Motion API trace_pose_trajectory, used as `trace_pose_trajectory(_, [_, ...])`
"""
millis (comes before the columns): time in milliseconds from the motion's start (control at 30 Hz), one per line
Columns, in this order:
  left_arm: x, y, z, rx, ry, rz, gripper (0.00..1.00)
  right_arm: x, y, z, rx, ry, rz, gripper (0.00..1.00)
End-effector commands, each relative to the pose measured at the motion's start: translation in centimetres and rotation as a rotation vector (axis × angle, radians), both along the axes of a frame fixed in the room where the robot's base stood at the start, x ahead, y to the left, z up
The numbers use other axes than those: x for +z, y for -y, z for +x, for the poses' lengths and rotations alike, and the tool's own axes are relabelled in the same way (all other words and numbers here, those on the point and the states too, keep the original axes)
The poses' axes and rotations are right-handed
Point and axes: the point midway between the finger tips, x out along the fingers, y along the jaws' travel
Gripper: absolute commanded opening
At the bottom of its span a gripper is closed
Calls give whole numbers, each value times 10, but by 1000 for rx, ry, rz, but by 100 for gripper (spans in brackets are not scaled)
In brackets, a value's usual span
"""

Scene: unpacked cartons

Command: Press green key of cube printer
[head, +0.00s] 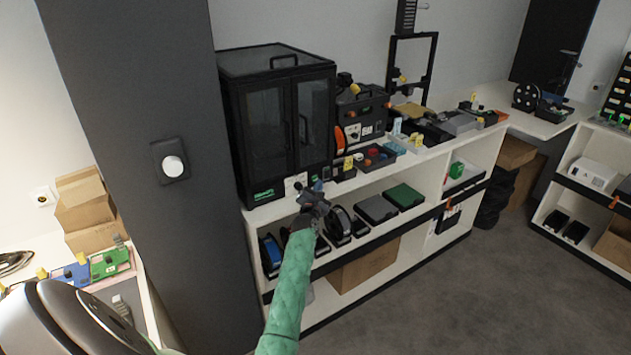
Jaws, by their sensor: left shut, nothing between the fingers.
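The cube printer appears to be the black cabinet (275,115) with two glazed doors and a handle on top, standing at the left end of the white counter. A green marking (264,194) shows low on its front left; I cannot tell whether it is a key or a label. My left gripper (315,190), at the end of a green-sleeved arm, is shut and empty. In the picture it lies just below the cabinet's lower right front corner, by the counter's front edge. I cannot tell whether it touches anything. My right gripper is not in view.
Spools and bins fill the shelf below. A dark pillar (150,230) stands at left; the grey floor (470,300) is clear.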

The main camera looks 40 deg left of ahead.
Motion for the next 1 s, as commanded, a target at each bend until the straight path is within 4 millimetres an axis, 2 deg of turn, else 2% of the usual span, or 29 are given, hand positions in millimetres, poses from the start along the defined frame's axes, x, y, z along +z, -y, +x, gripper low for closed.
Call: trace_pose_trajectory(1000, [0, -8, 3, 0, 0, 0, 0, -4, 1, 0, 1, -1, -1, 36])
